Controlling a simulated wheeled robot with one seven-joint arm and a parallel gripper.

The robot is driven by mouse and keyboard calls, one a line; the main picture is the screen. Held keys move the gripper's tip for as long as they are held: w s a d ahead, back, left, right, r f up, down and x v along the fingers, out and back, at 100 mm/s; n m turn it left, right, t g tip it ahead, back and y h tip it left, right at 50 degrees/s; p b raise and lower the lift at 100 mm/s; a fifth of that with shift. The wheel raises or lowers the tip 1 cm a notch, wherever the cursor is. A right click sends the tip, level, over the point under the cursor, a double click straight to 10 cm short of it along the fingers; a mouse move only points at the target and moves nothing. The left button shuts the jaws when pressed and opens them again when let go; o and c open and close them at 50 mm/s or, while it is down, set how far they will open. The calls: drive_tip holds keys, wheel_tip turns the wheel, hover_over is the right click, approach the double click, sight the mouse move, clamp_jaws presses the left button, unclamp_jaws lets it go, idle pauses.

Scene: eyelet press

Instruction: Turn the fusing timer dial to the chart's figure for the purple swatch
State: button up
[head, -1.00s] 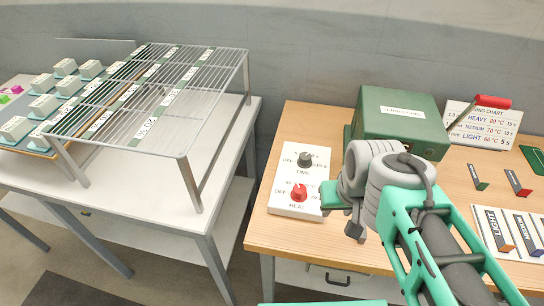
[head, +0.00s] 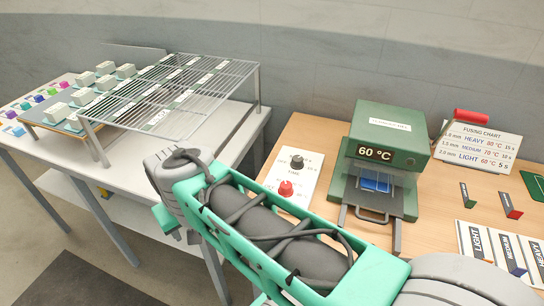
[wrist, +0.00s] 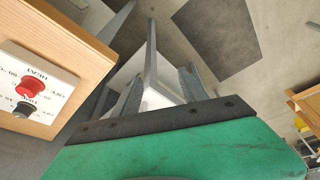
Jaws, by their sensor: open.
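The timer dial is a black knob marked TIME (head: 296,162) on a white control panel (head: 308,180). Its pointer setting is too small to read. A red HEAT knob (head: 285,188) sits in front of it. The fusing chart (head: 483,148) stands at the back right, with HEAVY, MEDIUM and LIGHT rows; LIGHT reads 60 °C, 5 s. The black knob (wrist: 24,110) also shows in the wrist view.
The green press (head: 392,127) shows 60 °C, with a blue piece (head: 375,183) inside. A wire rack (head: 190,85) stands on the left table, with several pale blocks beside it. Weight-labelled strips lie at the right. A gap separates the tables.

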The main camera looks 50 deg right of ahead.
drive_tip(key=shift+o, duration=0.2)
drive_tip(key=w+d+r+m+g+h, duration=0.1)
drive_tip(key=w+d+r+m, duration=0.1)
drive_tip(key=d, duration=0.4)
drive_tip(key=w+d+r+m+h, duration=0.1)
drive_tip(key=w+d+r+m, duration=0.1)
drive_tip(key=d+m, duration=0.3)
drive_tip(key=shift+w+d+r+g+p, duration=0.3)
drive_tip(key=shift+w+d+g+p, duration=0.15)
drive_tip(key=shift+w+d, duration=0.4)
drive_tip(key=m+g+p, duration=0.1)
drive_tip(key=m+g, duration=0.4)
drive_tip(key=m, duration=1.5)
approach(297, 158)
drive_tip(key=f, duration=0.1)
drive_tip(key=b+x, duration=0.4)
drive_tip(key=x, duration=0.3)
drive_tip(key=shift+s+d+f, duration=0.15)
drive_tip(key=shift+s, duration=0.1)
drive_tip(key=shift+s+d+f, duration=0.1)
drive_tip(key=shift+f, duration=0.2)
clamp_jaws()
